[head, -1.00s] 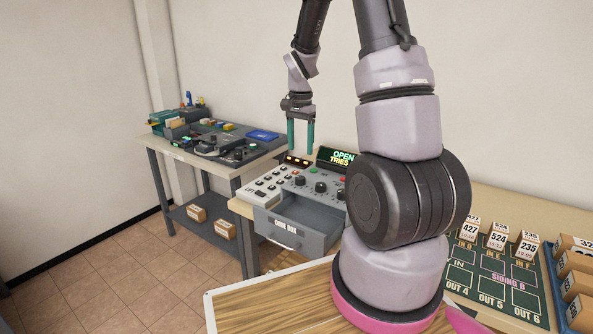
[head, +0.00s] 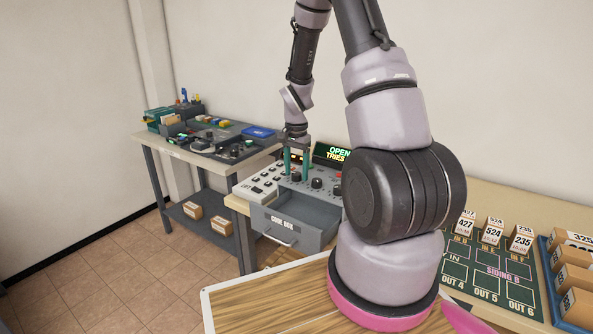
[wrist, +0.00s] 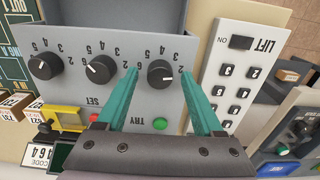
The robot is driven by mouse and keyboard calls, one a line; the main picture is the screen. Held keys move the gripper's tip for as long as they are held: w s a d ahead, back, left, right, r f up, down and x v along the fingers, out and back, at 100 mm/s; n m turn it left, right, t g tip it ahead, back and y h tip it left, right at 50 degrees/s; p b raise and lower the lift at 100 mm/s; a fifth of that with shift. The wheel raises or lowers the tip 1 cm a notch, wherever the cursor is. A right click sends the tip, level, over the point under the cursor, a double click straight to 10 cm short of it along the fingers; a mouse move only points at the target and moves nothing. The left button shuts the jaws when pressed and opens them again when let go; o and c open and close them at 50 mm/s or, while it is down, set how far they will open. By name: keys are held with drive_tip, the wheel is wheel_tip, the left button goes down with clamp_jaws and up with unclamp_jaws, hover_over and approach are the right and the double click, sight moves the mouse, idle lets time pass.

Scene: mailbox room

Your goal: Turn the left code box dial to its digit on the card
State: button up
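The grey code box (head: 318,205) stands on the table, with a row of three black dials. Its left dial (wrist: 160,73) is at picture right of the row in the wrist view, where the panel appears upside down. My gripper (head: 296,171) is open, with its green fingers pointing down. In the wrist view my gripper (wrist: 159,76) has one finger on each side of the left dial; contact is not clear. The dial's white mark lies roughly sideways; its digit is hard to read. A code card (wrist: 40,155) shows at the lower left of the wrist view, seeming to read 164, partly cut off.
The box's drawer (head: 295,228) stands open at its front. A green-lit display (head: 334,152) reads OPEN and TRIES. The middle dial (wrist: 101,68) and right dial (wrist: 45,65) sit close by. A white lift keypad (wrist: 240,75) flanks the left dial.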

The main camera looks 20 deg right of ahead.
clamp_jaws()
drive_tip(key=shift+n, duration=0.3)
drive_tip(key=n, duration=0.7)
drive_tip(key=shift+n, duration=0.3)
drive_tip(key=n, duration=0.3)
drive_tip(key=shift+n, duration=2.2)
